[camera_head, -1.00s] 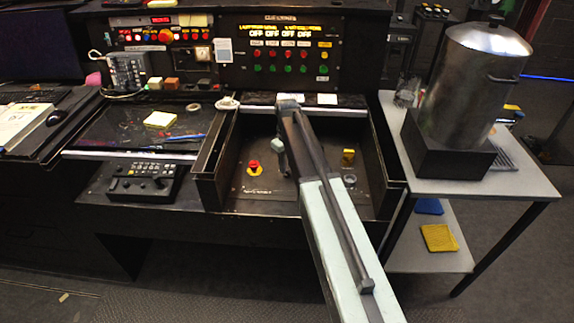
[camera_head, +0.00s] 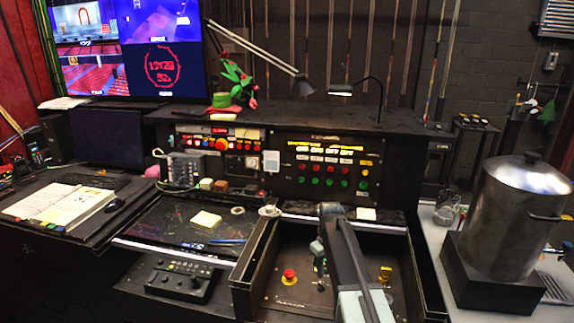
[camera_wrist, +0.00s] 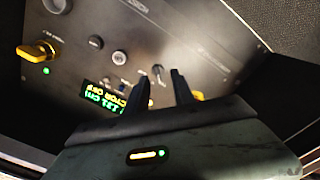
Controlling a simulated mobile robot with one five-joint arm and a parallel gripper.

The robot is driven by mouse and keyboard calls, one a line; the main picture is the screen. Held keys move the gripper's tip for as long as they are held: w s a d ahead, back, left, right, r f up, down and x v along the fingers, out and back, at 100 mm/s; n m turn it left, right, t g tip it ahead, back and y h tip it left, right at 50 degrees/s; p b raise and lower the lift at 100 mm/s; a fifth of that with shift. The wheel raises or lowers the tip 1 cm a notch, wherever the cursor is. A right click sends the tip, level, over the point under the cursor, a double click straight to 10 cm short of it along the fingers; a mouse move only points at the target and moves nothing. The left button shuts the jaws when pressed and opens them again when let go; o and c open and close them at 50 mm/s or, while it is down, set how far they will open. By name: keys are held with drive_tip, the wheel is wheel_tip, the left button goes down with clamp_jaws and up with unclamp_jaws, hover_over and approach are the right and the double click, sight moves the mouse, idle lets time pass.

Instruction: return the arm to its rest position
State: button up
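My arm reaches over an open-topped dark bay of the console (camera_head: 263,262), and its wrist end hangs down into the bay. My gripper (camera_head: 320,285) is small there, just right of a red button on a yellow base (camera_head: 289,276) and apart from it. In the wrist view its two dark fingers (camera_wrist: 162,84) stand apart with nothing between them. Beyond them is a tilted metal panel (camera_wrist: 185,35) with several knobs, a yellow handle (camera_wrist: 35,50) and a small lit display (camera_wrist: 103,98). The fingertips seem clear of the panel; the exact gap cannot be told.
A yellow switch (camera_head: 385,274) sits right of my arm in the bay. Behind stands an upright panel of red and green buttons (camera_head: 330,172). A large metal pot (camera_head: 520,215) stands on a dark block at right. A black control box (camera_head: 182,282) lies left of the bay.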

drive_tip(key=s+r+m+p, duration=0.1)
drive_tip(key=s+m, duration=0.5)
drive_tip(key=s, duration=1.4)
drive_tip(key=shift+d+r+p, duration=0.15)
drive_tip(key=shift+r+p, duration=0.15)
drive_tip(key=shift+r, duration=0.3)
drive_tip(key=shift+s, duration=0.1)
